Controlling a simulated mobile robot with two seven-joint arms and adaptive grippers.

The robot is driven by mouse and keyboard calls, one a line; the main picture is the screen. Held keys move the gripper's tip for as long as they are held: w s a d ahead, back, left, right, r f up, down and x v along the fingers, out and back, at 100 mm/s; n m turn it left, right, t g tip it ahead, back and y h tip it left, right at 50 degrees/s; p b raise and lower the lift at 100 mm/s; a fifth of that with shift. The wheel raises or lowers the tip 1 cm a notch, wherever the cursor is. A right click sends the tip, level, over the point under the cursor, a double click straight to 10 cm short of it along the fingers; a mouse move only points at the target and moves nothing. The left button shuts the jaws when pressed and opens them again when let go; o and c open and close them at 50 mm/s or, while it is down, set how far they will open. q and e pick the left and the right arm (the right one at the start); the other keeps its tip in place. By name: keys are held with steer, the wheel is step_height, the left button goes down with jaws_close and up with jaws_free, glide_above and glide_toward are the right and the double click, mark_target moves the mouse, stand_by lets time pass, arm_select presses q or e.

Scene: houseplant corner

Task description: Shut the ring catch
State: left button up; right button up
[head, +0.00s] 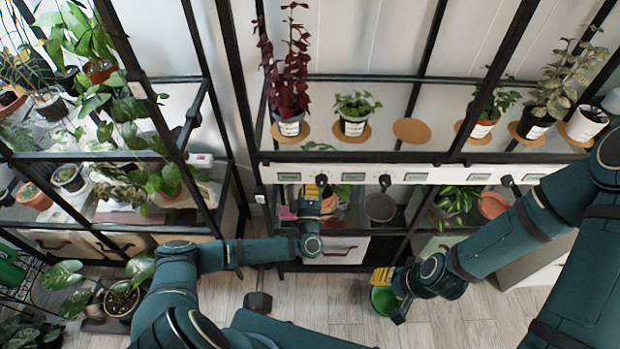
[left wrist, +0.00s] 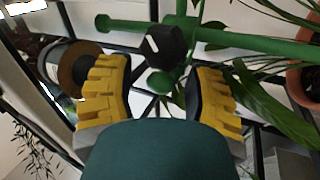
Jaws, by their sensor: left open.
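In the left wrist view, my left gripper (left wrist: 160,95) is open, with a yellow finger on each side. A dark six-sided knob (left wrist: 166,46) shows beyond and between the fingers, beside a green bar fixture (left wrist: 255,42). I cannot make out surely which part is the ring catch. In the head view, the left gripper (head: 324,190) is under the white label strip (head: 420,177), close to a black knob (head: 320,175).
Potted plants stand on cork discs on the glass shelf, with one bare disc (head: 412,131). Dark shelf posts rise around my left arm. A grey pot (head: 380,207) and a terracotta pot (head: 492,205) stand on the lower shelf.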

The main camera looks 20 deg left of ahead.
arm_select(q)
jaws_close()
steer(key=shift+w+d+n+g+y+b, duration=0.1)
steer(key=shift+d+n+g+y+b, duration=0.1)
steer(key=shift+n+y, duration=0.35)
steer(key=shift+w+d+n+g+y+b, duration=0.1)
steer(key=shift+n+g+y+b, duration=0.15)
steer(key=shift+y, duration=0.5)
steer(key=shift+r, duration=0.1)
jaws_free()
